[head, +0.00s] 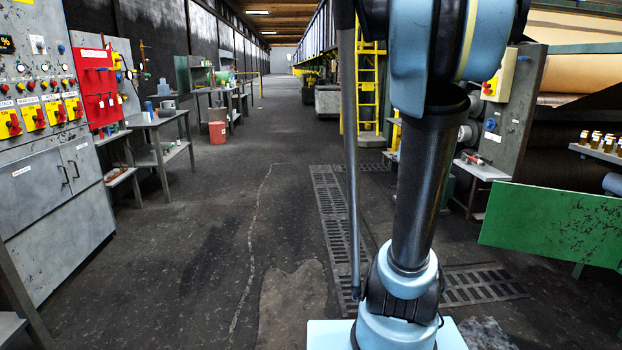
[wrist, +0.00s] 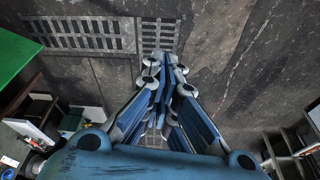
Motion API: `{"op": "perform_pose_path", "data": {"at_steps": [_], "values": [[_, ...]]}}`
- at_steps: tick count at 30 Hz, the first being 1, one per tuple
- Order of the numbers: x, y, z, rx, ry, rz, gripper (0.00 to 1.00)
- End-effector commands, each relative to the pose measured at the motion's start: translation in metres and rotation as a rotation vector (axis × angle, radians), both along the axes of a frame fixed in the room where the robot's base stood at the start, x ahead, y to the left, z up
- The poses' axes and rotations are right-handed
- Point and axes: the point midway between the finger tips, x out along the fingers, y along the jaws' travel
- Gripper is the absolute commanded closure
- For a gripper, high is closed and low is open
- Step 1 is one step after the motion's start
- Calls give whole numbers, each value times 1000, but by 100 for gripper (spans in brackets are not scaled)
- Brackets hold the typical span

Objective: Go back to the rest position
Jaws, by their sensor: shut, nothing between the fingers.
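My gripper (wrist: 172,62) shows in the wrist view, pointing at the floor. Its blue and grey fingers meet at the tips, with nothing between them. It is apart from everything around it. In the head view my blue and black arm stands upright right of centre, and my gripper is out of that picture.
The dark floor (head: 215,240) is open in the middle, with floor grates (head: 333,210) beside my arm. A control cabinet (head: 55,195) and workbenches (head: 172,138) line the left. A green panel (head: 555,222) and machinery stand close on the right. A yellow ladder (head: 370,92) is further back.

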Motion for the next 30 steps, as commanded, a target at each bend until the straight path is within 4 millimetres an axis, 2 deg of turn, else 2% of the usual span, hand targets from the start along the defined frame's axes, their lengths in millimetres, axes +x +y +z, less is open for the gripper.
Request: {"op": "perform_pose_path", "data": {"at_steps": [1,6,15,21,24,30], "values": [[-14,13,-4,0,4,11,100],[-55,47,-19,-2,19,36,100],[-129,90,-59,-9,40,79,100],[-172,107,-91,-16,53,105,100],[-187,112,-104,-20,58,114,100],[-201,116,-117,-22,62,122,100]]}}
